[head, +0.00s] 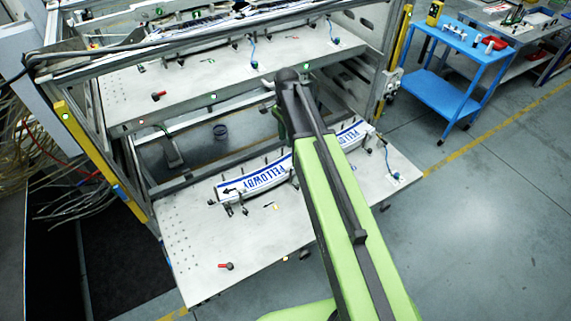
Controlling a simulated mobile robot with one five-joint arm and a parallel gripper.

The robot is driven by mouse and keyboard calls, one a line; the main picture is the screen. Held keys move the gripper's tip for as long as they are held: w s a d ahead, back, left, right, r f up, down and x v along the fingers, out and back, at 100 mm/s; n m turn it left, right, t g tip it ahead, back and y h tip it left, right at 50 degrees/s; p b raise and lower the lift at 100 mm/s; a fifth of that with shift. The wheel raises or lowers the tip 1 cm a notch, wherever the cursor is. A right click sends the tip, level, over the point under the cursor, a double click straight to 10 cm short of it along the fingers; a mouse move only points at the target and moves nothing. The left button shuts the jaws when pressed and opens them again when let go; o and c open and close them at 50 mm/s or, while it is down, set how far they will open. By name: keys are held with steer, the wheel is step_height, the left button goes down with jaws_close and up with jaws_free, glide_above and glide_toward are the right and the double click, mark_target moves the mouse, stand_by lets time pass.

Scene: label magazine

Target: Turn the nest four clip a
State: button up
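A white curved label strip with blue "FELLOWBY" lettering (255,180) lies in a holder on the pulled-out lower shelf (200,245). Small dark clips stand along its edges, among them one at its left end (229,209). No nest numbers are legible, so I cannot tell which clip is nest four clip a. My green arm crosses the middle of the strip and hides part of it. The arm bends at a dark joint above the shelf's back edge. My gripper is hidden behind the arm.
An upper shelf (130,88) with more label strips sits above, with a red-handled part (158,95). Another red-handled part (226,266) lies near the lower shelf's front left. A yellow-edged frame post (95,155) stands left. A blue cart (450,75) stands back right; floor at right is clear.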

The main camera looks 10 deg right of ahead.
mark_target(286, 170)
step_height(286, 170, down, 18)
steer(key=b, duration=1.7)
steer(key=shift+r, duration=0.15)
steer(key=shift+r, duration=0.1)
steer(key=shift+c, duration=0.4)
jaws_close()
